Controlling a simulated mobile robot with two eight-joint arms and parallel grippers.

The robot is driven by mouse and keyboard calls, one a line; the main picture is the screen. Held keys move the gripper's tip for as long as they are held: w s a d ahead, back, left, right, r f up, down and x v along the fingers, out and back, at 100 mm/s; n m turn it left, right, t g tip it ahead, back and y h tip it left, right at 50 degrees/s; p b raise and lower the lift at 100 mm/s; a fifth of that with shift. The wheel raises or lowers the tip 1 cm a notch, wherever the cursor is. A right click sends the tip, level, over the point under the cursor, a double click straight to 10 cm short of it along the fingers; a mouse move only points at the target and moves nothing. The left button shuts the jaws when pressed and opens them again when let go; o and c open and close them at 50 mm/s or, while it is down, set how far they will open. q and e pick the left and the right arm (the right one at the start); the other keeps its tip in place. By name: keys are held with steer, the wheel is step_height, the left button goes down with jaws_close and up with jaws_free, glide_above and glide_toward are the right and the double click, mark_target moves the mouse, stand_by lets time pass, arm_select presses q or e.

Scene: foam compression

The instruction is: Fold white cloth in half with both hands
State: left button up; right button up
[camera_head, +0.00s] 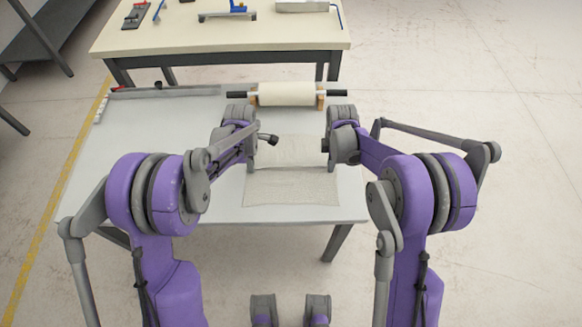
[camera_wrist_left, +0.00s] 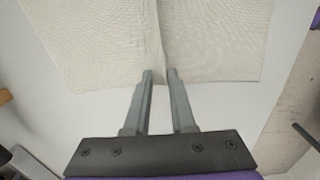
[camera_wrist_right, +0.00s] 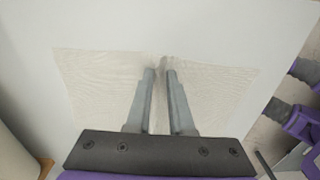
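The white cloth (camera_head: 290,188) lies on the light table in the head view, with a line across it and its near part flat. My left gripper (camera_wrist_left: 160,73) is at one edge of the cloth (camera_wrist_left: 95,45). The cloth rises in a ridge between its closely spaced fingertips, so it appears shut on the cloth. My right gripper (camera_wrist_right: 160,71) is likewise at the cloth (camera_wrist_right: 95,80), which puckers between its close fingertips. It appears shut on the cloth too. In the head view, my wrists hide part of the cloth's far side.
A roll of pale material (camera_head: 286,94) on a wooden stand is at the table's far edge. A long grey bar (camera_head: 165,92) lies at the far left. The table's left part (camera_head: 130,150) is clear. Another table (camera_head: 220,42) with tools stands behind.

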arm_select(q)
jaws_close()
arm_select(e)
jaws_close()
steer(key=shift+r, duration=0.1)
